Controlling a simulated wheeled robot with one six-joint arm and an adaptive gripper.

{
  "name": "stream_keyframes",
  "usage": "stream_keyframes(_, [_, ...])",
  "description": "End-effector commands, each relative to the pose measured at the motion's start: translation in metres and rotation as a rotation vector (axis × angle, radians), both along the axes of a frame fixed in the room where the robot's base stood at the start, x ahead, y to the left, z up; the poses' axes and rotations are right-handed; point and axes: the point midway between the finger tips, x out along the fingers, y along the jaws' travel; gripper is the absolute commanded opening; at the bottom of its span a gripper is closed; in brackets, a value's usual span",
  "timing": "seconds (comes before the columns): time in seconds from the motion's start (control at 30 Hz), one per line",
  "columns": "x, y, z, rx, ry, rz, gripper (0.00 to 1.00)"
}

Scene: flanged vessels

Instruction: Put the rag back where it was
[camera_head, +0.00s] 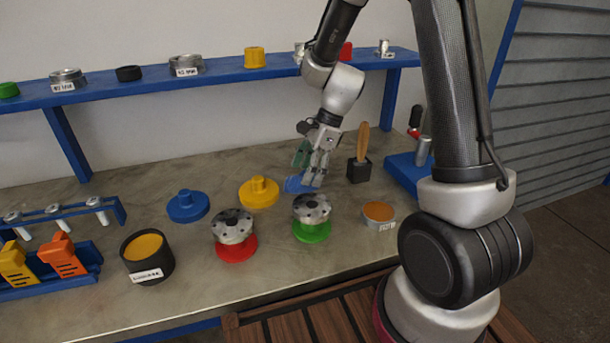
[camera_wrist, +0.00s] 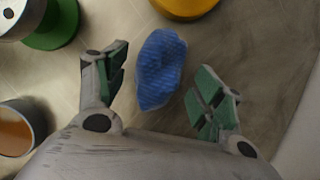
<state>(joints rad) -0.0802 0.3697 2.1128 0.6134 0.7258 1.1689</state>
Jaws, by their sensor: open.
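A blue rag (camera_head: 294,184) lies crumpled on the grey workbench, behind the green flanged stand and to the right of the yellow flanged base. In the wrist view the rag (camera_wrist: 161,69) lies between and a little beyond the fingertips. My gripper (camera_head: 312,166) is above the bench by the rag, pointing down. It also shows in the wrist view (camera_wrist: 163,80), with its green-padded fingers apart and nothing between them held. In the head view the gripper hides part of the rag.
A yellow base (camera_head: 259,192), a blue base (camera_head: 188,206), a red stand (camera_head: 235,247) and a green stand (camera_head: 311,232) carrying metal flanges stand nearby. A blue shelf (camera_head: 215,74) runs behind.

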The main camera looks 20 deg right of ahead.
Motion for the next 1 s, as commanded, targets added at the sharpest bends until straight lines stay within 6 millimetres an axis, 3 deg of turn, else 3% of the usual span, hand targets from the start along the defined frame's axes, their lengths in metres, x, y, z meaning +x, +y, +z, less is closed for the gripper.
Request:
stream_keyframes(0.2, [0.001, -0.019, 0.047, 0.000, -0.005, -0.001, 0.69])
stream_keyframes(0.4, [0.000, -0.034, 0.081, -0.001, -0.003, -0.001, 0.69])
stream_keyframes(0.73, [-0.005, -0.042, 0.102, -0.009, -0.021, 0.030, 0.69])
stream_keyframes(0.87, [-0.031, -0.053, 0.130, -0.056, -0.128, 0.199, 0.69])
stream_keyframes(1.0, [-0.085, -0.076, 0.170, -0.174, -0.314, 0.537, 0.69])
